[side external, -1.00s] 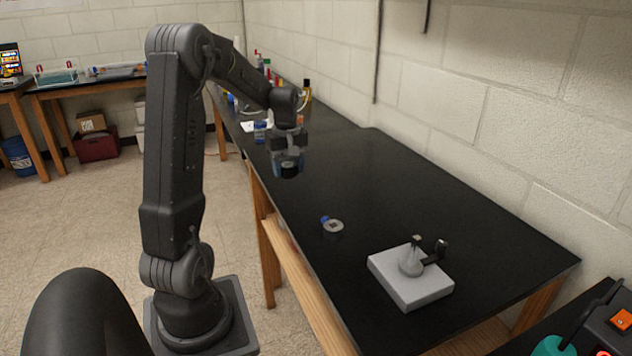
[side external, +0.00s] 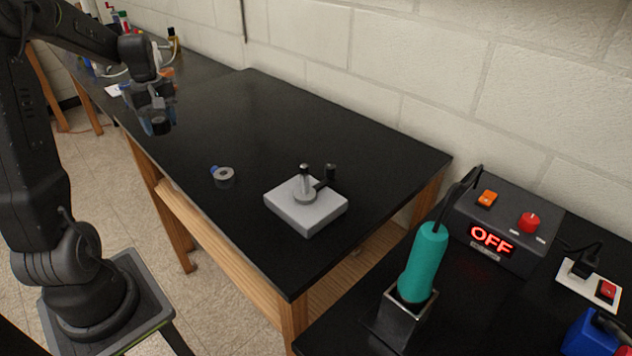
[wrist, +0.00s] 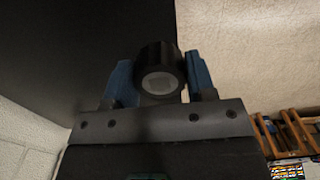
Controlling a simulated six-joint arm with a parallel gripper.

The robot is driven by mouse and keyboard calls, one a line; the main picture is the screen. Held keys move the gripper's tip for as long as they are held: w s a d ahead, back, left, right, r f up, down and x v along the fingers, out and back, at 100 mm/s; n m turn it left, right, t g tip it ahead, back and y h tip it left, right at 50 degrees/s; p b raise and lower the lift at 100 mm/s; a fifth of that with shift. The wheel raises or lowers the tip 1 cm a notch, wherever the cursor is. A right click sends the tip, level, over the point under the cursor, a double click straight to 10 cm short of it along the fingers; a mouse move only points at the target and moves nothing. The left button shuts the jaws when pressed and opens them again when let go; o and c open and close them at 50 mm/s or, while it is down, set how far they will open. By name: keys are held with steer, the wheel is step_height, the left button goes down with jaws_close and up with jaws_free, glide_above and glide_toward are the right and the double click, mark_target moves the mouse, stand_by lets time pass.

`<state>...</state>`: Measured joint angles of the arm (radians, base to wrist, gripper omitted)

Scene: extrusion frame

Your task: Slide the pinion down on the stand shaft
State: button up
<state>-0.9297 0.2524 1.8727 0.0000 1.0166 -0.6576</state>
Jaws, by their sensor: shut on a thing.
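My gripper (side external: 157,118) is shut on a dark round part, which I take to be the pinion (side external: 161,127). It hangs above the far left of the black bench, well away from the stand. In the wrist view, the pinion (wrist: 159,57) sits between two blue fingers; its round end is grey with a paler squarish patch in the middle. The stand (side external: 300,213) is a light grey block on the bench. Its short upright shaft (side external: 304,173) rises from a round grey collar, with a black arm beside it.
A small grey ring with a blue tab (side external: 223,174) lies on the bench (side external: 330,130) left of the stand. A teal-handled tool (side external: 425,262) stands in a holder on the nearer bench, beside a control box (side external: 505,228) reading OFF. The bench middle is clear.

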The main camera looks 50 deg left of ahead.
step_height(320, 180, up, 6)
steer(key=m, duration=1.8)
glide_above(304, 165)
steer(key=shift+f, duration=0.2)
steer(key=shift+f, duration=0.1)
steer(key=shift+f, duration=2.15)
steer(key=shift+f, duration=0.1)
steer(key=shift+f, duration=1.05)
